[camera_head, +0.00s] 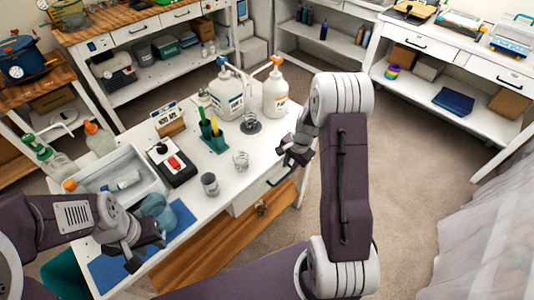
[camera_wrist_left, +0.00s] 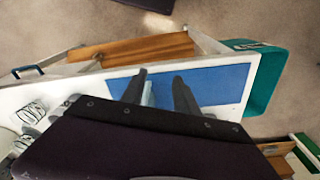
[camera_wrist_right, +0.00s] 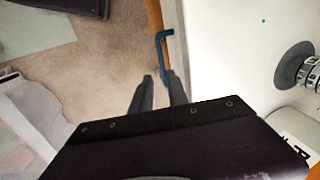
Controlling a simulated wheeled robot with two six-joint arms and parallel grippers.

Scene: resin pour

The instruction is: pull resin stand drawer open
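The resin stand is a white table (camera_head: 215,165) with a white drawer front (camera_head: 248,198) under the near edge of its top. The drawer looks shut. Its blue bar handle (camera_head: 280,177) also shows in the right wrist view (camera_wrist_right: 159,48) and at the left of the left wrist view (camera_wrist_left: 27,71). My right gripper (camera_head: 287,158) is by the table edge near the handle. In the right wrist view its fingers (camera_wrist_right: 160,76) are slightly apart, with the handle just ahead of the tips; contact cannot be told.
On the stand are two white pump jugs (camera_head: 227,100), a black scale (camera_head: 171,163), a cup (camera_head: 209,184) and a white tray (camera_head: 125,162). A wooden lower shelf (camera_head: 200,262) lies below. A teal bin (camera_head: 65,275) stands at the left. Floor right of the stand is clear.

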